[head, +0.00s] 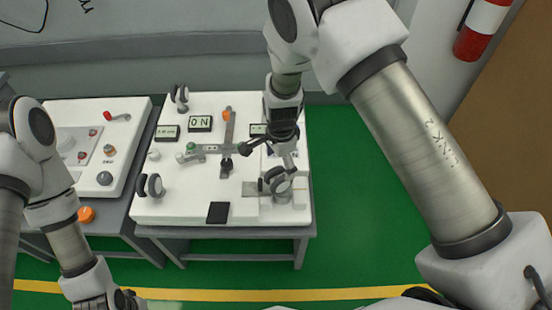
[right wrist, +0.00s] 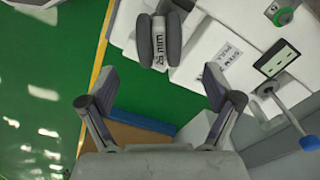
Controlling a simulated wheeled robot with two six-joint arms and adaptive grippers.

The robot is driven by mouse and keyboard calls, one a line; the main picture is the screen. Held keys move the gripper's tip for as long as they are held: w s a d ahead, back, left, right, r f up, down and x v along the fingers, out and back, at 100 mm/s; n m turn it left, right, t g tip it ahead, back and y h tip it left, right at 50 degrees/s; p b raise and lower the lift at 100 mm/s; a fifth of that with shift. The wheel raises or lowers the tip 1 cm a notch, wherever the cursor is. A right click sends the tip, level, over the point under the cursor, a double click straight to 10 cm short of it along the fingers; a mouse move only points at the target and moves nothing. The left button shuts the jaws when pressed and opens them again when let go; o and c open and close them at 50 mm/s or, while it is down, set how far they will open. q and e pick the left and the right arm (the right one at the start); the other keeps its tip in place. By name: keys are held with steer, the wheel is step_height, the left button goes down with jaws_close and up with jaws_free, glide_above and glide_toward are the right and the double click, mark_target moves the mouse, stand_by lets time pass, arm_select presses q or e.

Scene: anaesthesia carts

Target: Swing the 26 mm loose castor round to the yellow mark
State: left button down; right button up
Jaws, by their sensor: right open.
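The loose castor (head: 277,181) has dark twin wheels and stands at the front right of the white cart top (head: 180,208). In the right wrist view the castor (right wrist: 174,42) shows two grey wheels with a white label between them that seems to read 26 mm. My right gripper (head: 268,160) is over the cart's right side, just behind the castor. In the right wrist view its open, empty fingers (right wrist: 160,82) are apart from the castor, which lies beyond the tips. I cannot make out the yellow mark on the cart. My left gripper (head: 118,300) is at the bottom left, partly cut off.
Other castors stand at the back left (head: 180,97) and front left (head: 151,186). A grey linkage (head: 208,149) with green and orange knobs and an ON display (head: 200,123) lie mid-cart. A second panel (head: 125,155) stands left. Green floor (head: 360,220) is clear at right.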

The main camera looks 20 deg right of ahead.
mark_target(280, 174)
step_height(280, 174, down, 4)
steer(key=shift+a+f, duration=0.15)
steer(key=shift+f, duration=0.4)
steer(key=c, duration=1.5)
steer(key=shift+s+r+n+p, duration=0.15)
steer(key=shift+r+n+p, duration=0.05)
steer(key=shift+n+p, duration=0.4)
steer(key=n+p, duration=0.2)
steer(key=n, duration=0.1)
steer(key=shift+s, duration=0.1)
steer(key=shift+d+f+n, duration=0.2)
steer(key=shift+n, duration=0.2)
